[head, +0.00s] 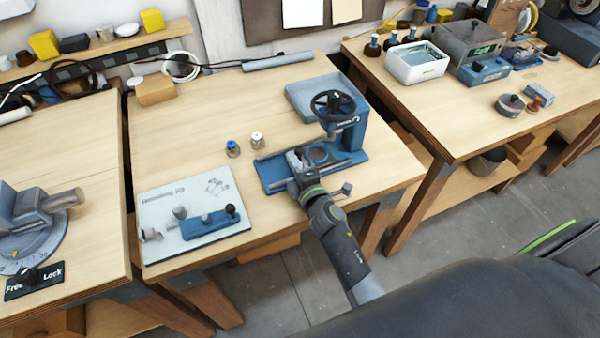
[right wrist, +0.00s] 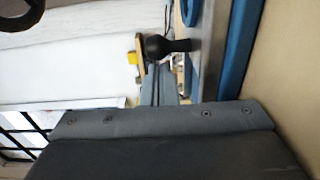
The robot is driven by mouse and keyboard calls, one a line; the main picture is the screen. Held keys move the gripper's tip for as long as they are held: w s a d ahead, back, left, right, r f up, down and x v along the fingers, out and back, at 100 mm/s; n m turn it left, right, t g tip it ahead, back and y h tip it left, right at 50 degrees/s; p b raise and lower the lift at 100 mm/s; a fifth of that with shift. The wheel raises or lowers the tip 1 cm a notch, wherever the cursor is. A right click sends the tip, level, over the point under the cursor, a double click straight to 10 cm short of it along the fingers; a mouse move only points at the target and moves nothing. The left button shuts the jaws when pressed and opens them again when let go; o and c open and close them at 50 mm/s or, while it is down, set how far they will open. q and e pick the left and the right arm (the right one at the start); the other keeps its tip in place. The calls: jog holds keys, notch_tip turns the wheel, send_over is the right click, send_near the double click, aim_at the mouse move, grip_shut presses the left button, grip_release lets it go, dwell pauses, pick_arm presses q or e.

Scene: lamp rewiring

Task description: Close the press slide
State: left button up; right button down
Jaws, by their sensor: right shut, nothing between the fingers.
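The blue press (head: 350,130) stands at the right of the middle bench, with a black handwheel (head: 333,104) on top. Its slide (head: 318,153), a grey plate with a round opening, lies low on the base between rails, to the left of the press column. My right gripper (head: 297,160) is at the near left end of the slide and covers part of it. In the right wrist view its fingers (right wrist: 158,84) are shut and empty. A black knob (right wrist: 166,46) shows just beyond the fingertips, beside a metal rail (right wrist: 207,50); contact cannot be told.
A blue-capped bottle (head: 232,148) and a pale-capped one (head: 257,141) stand left of the press. A white board (head: 165,200) with a blue fixture (head: 208,224) lies at the front left.

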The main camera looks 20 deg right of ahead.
aim_at(308, 154)
jog(key=shift+w, duration=0.45)
jog(key=d, duration=0.4)
jog(key=shift+w+d, duration=0.1)
jog(key=shift+d, duration=0.1)
jog(key=shift+r, duration=0.1)
jog(key=shift+a, duration=0.1)
